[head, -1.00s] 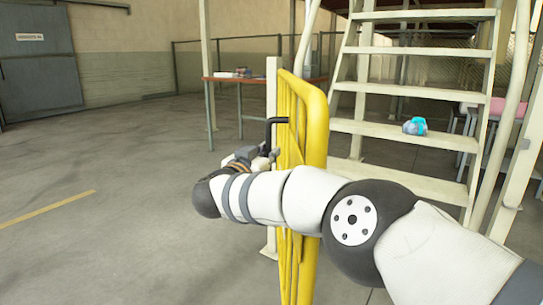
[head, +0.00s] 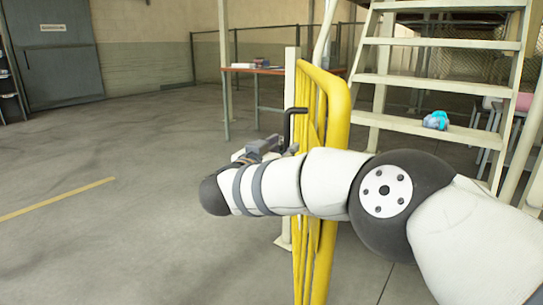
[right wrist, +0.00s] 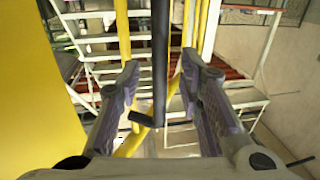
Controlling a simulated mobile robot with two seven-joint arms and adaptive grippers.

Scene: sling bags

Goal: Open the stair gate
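The yellow stair gate (head: 326,120) stands nearly edge-on in the middle of the head view, in front of the stairs and next to a pale post (head: 292,72). A black bent handle (head: 290,118) sticks out on its left side. My right arm crosses in front of the gate and hides part of it. My right gripper (head: 268,147) is near the handle. In the right wrist view, its two grey fingers (right wrist: 160,105) are spread apart, with the black handle bar (right wrist: 160,55) between them. I cannot tell whether either finger touches the bar. My left gripper is out of view.
Pale stairs (head: 420,85) rise behind the gate, with a blue bag (head: 436,120) on a lower step. A brown table (head: 265,71) stands behind the post. The grey floor (head: 120,230) at left is clear, with a yellow line.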

